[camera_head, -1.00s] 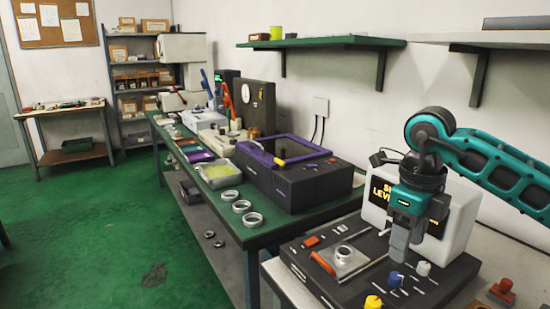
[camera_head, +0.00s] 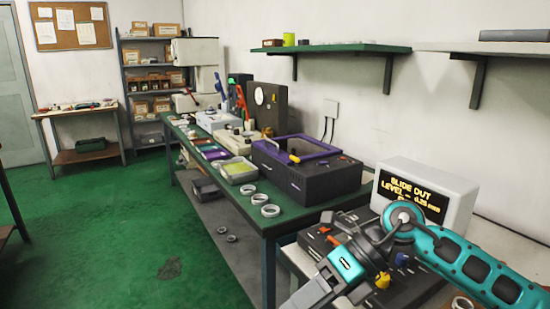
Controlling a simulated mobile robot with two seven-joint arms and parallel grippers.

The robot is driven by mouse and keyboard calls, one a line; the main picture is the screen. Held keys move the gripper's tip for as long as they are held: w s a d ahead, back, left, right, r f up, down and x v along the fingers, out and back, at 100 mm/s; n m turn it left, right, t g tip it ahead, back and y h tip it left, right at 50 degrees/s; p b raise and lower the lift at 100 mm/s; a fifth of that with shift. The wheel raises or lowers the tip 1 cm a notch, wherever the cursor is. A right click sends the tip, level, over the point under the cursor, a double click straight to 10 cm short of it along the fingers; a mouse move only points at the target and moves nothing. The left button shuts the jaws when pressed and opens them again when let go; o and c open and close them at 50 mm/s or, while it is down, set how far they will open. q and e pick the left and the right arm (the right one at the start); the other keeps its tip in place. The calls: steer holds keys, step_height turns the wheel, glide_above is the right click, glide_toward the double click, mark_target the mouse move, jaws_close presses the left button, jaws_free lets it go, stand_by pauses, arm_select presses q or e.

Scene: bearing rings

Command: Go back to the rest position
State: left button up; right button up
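My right arm comes in from the right, and its gripper (camera_head: 312,297) hangs at the bottom edge, over the front of the dark button station (camera_head: 312,240). The fingers point down and left and are partly cut off, so I cannot tell whether they are open or shut. My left gripper is not in view. Three metal bearing rings (camera_head: 260,199) lie in a row along the front edge of the green bench (camera_head: 282,221). Another ring (camera_head: 462,303) shows at the bottom right. The middle of the station is hidden behind my arm.
A white display (camera_head: 455,193) reading "SLIDE OUT" stands behind my arm. A black box with a purple frame (camera_head: 300,150) and a tray (camera_head: 238,176) stand on the bench. Two small rings (camera_head: 222,230) lie low beneath it.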

steer(key=s+a+r+m+t+y+p, duration=0.1)
steer(key=a+r+m+t+y, duration=0.45)
steer(key=m+y, duration=0.45)
steer(key=d+f+m+t+h+p, duration=0.1)
steer(key=d+f+m+t+h, duration=0.7)
steer(key=m, duration=0.5)
steer(key=d+f+m+t+h+p, duration=0.1)
steer(key=d+f+m+t+h, duration=0.5)
steer(key=f+m, duration=0.6)
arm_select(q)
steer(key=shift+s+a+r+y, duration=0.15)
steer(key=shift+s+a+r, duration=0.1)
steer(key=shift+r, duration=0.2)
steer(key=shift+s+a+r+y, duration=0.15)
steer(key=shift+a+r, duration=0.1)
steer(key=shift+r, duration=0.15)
arm_select(e)
steer(key=s+d+f+m+g+h, duration=0.4)
steer(key=s+f+m+g, duration=0.1)
steer(key=s+f, duration=0.3)
steer(key=shift+s+d+f+m+g, duration=0.3)
steer(key=shift+s+d+m+g, duration=0.1)
steer(key=shift+s+m, duration=0.5)
steer(key=shift+w, duration=0.1)
steer(key=shift+c, duration=0.3)
